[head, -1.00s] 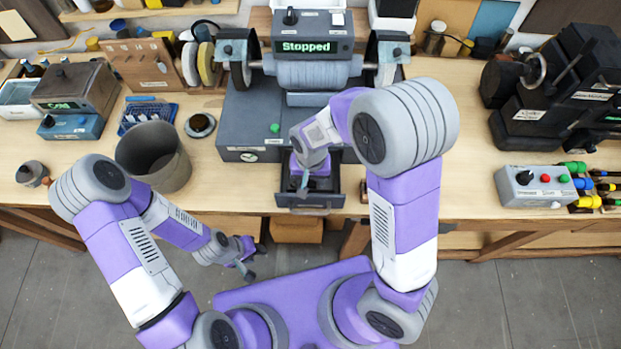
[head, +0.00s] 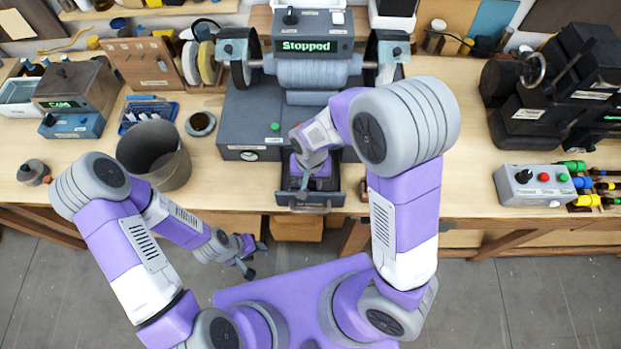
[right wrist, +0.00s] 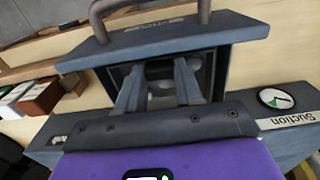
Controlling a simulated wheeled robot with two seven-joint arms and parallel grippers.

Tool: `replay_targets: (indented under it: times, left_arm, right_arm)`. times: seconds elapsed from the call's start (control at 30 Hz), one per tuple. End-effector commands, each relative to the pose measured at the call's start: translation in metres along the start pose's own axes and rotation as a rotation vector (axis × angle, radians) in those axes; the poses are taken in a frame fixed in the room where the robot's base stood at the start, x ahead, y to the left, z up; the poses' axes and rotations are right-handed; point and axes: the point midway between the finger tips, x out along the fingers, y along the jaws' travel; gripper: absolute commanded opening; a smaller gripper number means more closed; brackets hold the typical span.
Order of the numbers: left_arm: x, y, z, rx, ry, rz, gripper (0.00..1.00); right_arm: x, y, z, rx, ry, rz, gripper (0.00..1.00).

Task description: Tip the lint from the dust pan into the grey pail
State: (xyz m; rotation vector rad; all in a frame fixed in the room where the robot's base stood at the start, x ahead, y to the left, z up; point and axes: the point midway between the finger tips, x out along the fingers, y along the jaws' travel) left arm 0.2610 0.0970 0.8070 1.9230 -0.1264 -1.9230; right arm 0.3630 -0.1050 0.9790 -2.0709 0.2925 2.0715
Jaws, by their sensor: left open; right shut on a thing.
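The grey pail (head: 172,163) stands open and upright on the bench at the left; its bottom inside is dark. A dark drawer (head: 345,200) is pulled out from the machine's base. My right gripper (head: 304,183) reaches down into it. In the right wrist view its fingers (right wrist: 160,82) are apart on either side of something grey inside the drawer, which seems to be the dust pan. Grey lumps that may be lint show between the fingers; the hold is partly hidden. My left gripper (head: 248,259) is open and empty, in front of the bench and below the pail.
The drawer's front (right wrist: 160,42) and bar handle face outward. The grey machine (head: 255,110) reads "Stopped". A small dark round dish (head: 201,124) and a blue tray (head: 148,112) lie behind the pail. A button box (head: 540,186) stands at the right. Bench between drawer and pail is mostly clear.

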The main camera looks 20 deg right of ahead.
Motion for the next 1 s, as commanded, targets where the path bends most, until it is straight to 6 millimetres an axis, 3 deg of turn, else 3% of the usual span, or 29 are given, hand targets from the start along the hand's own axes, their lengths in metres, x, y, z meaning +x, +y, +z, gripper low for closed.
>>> replay_targets:
  times: [1.0]
  left_arm:
    - [-0.051, 0.019, 0.002, 0.0, 0.0, 0.0, 0.43]
  right_arm:
    - [-0.061, 0.0, 0.0, -0.001, 0.001, -0.001, 0.05]
